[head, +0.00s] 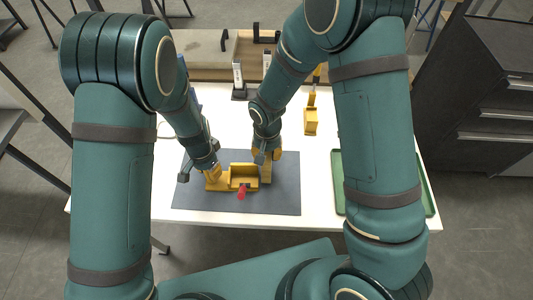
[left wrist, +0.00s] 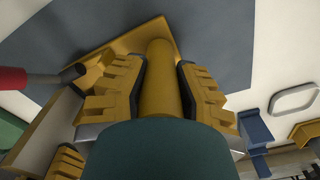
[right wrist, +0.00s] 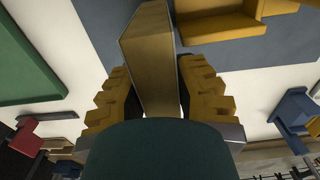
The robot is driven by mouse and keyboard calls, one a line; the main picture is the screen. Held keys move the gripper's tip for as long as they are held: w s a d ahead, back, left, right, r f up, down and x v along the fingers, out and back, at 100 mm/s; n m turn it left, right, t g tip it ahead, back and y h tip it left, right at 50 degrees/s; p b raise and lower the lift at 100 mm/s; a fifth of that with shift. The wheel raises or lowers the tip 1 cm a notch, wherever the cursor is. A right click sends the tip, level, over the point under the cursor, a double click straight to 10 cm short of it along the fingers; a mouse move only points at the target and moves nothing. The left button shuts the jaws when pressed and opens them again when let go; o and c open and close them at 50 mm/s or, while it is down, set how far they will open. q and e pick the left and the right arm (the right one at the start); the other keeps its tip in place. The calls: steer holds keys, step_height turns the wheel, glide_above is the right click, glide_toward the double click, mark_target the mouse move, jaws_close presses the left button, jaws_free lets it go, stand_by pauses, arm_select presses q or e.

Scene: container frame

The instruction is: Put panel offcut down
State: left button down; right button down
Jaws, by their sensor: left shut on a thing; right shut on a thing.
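The panel offcut (head: 265,173), a flat tan board, stands on edge over the dark grey mat (head: 285,200). My right gripper (head: 266,154) is shut on it, and the right wrist view shows the offcut (right wrist: 150,60) between the fingers. A yellow fixture (head: 243,183) with a red-tipped clamp (head: 241,191) lies on the mat just left of the offcut. My left gripper (head: 213,174) is shut on the fixture's yellow cylinder (left wrist: 160,85), at its left end. I cannot tell whether the offcut's lower edge touches the mat or the fixture.
A green tray (head: 430,195) lies at the table's right, partly behind my right arm. A yellow holder (head: 310,122) stands behind the mat on the white table (head: 190,215). A wooden bin (head: 205,70) is at the back. A dark drawer cabinet (head: 490,110) stands at right.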

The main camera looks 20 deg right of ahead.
steer(key=shift+f, duration=0.5)
steer(key=shift+f, duration=0.1)
steer(key=c, duration=0.9)
jaws_free()
steer(key=shift+o, duration=0.2)
